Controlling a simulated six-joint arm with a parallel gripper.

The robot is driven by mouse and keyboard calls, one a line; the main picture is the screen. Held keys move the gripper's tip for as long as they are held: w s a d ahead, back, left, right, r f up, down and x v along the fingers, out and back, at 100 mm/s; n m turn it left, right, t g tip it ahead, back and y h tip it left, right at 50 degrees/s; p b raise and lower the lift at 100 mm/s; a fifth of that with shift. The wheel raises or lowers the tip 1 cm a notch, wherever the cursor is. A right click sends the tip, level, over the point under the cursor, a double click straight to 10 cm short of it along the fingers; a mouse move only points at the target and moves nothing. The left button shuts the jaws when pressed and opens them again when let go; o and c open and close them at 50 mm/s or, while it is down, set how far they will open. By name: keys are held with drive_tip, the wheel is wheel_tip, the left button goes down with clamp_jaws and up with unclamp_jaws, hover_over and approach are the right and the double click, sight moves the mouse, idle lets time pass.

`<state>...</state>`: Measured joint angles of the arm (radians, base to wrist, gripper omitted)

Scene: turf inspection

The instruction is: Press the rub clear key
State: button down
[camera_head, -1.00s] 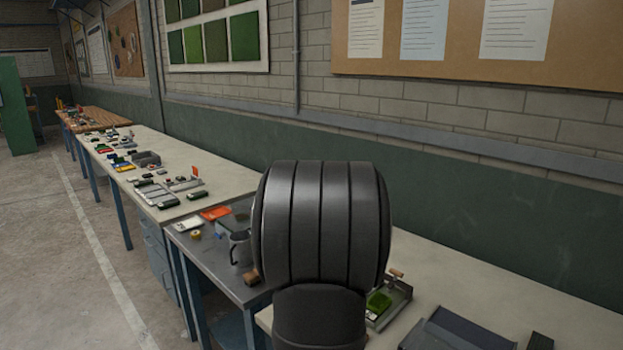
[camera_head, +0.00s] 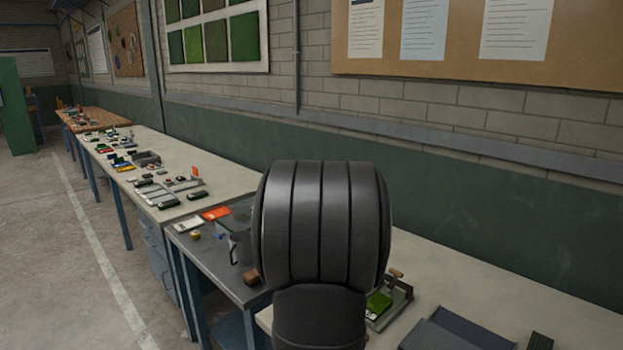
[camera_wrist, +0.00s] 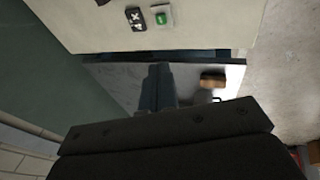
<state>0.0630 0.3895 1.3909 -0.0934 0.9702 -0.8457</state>
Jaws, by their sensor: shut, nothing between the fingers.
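In the wrist view my gripper (camera_wrist: 159,70) is shut, its narrow fingers together with nothing between them. It points toward the gap between a pale bench top and a grey metal bench top. On the pale top, beyond the fingertips, are a small black piece with white marks (camera_wrist: 136,19) and a small pale block with a green button (camera_wrist: 160,17). The fingers appear apart from both. I cannot tell which thing, if any, is the rub clear key; no such lettering is readable. In the head view my dark arm hides part of the benches.
A brown block (camera_wrist: 213,78) lies on the grey metal bench (camera_head: 215,262). A long pale bench (camera_head: 160,150) with several small items stands farther left. A tray with a green pad (camera_head: 379,303) is right of my arm. The wall runs behind the benches.

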drive_tip(key=w+d+f+m+t, duration=0.1)
drive_tip(key=w+f+t, duration=0.3)
drive_tip(key=w+f, duration=0.4)
drive_tip(key=shift+w+d+f+t+y, duration=0.2)
drive_tip(key=shift+d+f+t+y, duration=0.2)
drive_tip(key=shift+d+f, duration=0.85)
drive_tip(key=shift+a+f, duration=0.35)
drive_tip(key=shift+f, duration=0.1)
drive_tip(key=shift+f, duration=4.2)
drive_tip(key=shift+f, duration=0.15)
drive_tip(key=shift+f, duration=0.35)
